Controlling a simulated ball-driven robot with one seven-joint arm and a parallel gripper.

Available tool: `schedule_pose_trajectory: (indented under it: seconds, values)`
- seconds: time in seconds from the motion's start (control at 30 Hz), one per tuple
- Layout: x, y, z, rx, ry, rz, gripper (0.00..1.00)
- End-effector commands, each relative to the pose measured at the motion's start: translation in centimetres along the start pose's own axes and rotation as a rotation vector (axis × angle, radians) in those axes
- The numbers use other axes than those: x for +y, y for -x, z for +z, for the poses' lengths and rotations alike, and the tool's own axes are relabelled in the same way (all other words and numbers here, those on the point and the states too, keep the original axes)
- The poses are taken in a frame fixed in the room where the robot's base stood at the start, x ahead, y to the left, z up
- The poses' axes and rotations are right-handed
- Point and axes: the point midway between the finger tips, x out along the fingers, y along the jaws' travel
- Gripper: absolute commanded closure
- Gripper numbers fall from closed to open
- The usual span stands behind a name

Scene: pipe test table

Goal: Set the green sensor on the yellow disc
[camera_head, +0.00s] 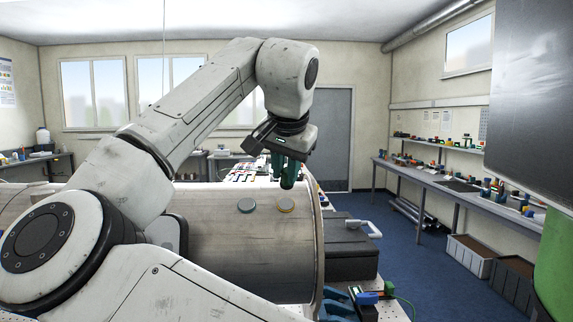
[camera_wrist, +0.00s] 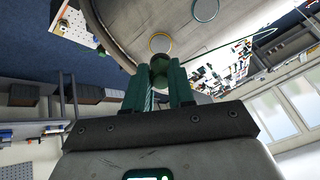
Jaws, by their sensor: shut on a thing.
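My gripper (camera_head: 290,168) has teal fingers and is shut on the green sensor. In the wrist view the dark green sensor (camera_wrist: 160,68) shows between the fingertips (camera_wrist: 159,82). In the head view the fingers largely hide it. The yellow disc (camera_head: 286,206) lies on top of the big pale pipe (camera_head: 265,250), near its right end. The gripper is above this disc, with a gap between them in the head view. In the wrist view the yellow disc (camera_wrist: 160,42) appears just beyond the sensor.
A blue-grey disc (camera_head: 246,205) lies on the pipe to the left of the yellow one. A dark box (camera_head: 350,250) stands right of the pipe's end. A long bench (camera_head: 440,181) with small parts runs along the right wall. Blue floor lies between.

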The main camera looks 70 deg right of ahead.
Motion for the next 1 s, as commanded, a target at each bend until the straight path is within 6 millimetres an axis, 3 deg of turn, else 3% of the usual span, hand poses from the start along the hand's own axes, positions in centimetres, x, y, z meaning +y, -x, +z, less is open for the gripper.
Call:
schedule_pose_trajectory:
  seconds: [0.5, 1.0]
  values:
    - [0.1, -3.9, 0.0, -0.001, -0.001, 0.0, 1.0]
    - [0.0, -3.6, -0.1, 0.0, -0.001, 0.001, 1.0]
